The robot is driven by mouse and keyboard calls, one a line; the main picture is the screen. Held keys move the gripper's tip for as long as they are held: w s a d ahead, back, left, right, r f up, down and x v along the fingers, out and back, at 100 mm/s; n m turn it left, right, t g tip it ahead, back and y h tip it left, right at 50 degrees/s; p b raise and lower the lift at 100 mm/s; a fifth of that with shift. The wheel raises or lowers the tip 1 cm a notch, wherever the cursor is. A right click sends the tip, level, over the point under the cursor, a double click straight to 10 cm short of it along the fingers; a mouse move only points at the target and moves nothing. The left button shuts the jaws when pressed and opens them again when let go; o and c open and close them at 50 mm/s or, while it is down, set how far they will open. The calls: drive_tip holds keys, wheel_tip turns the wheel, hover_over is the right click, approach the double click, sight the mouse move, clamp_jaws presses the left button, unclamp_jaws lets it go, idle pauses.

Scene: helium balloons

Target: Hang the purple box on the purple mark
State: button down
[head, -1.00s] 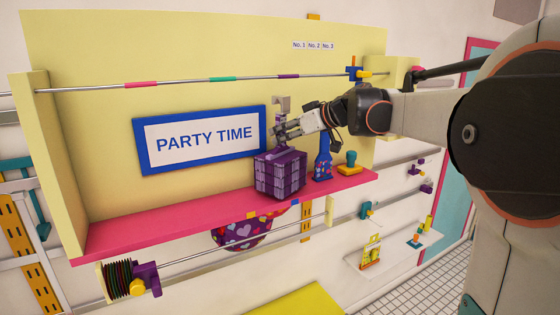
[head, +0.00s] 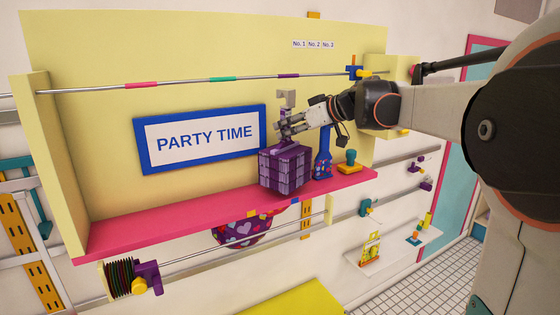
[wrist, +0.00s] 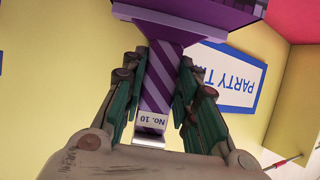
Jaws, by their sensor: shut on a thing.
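The purple plaid box (head: 284,170) is in front of the pink shelf in the head view. I cannot tell how much gap there is under it. A purple striped strap (wrist: 162,80) with a "No. 10" label rises from the box, with a grey hook (head: 287,98) at its top. My gripper (head: 284,130) is shut on this strap, above the box; the wrist view shows a finger on each side. The purple mark (head: 289,76) is a band on the metal rod, a little above the hook. Hook and rod look apart.
The rod also has a pink band (head: 141,85) and a teal band (head: 222,79). The PARTY TIME sign (head: 203,138) is left of the box. A blue patterned bottle (head: 323,160) and a teal-and-yellow stamp (head: 350,162) stand close on the right of the pink shelf (head: 150,218).

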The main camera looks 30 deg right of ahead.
drive_tip(key=s+d, duration=0.2)
drive_tip(key=s, duration=0.4)
drive_tip(key=shift+s+d, duration=0.2)
drive_tip(key=shift+d, duration=0.2)
idle(0.4)
idle(0.4)
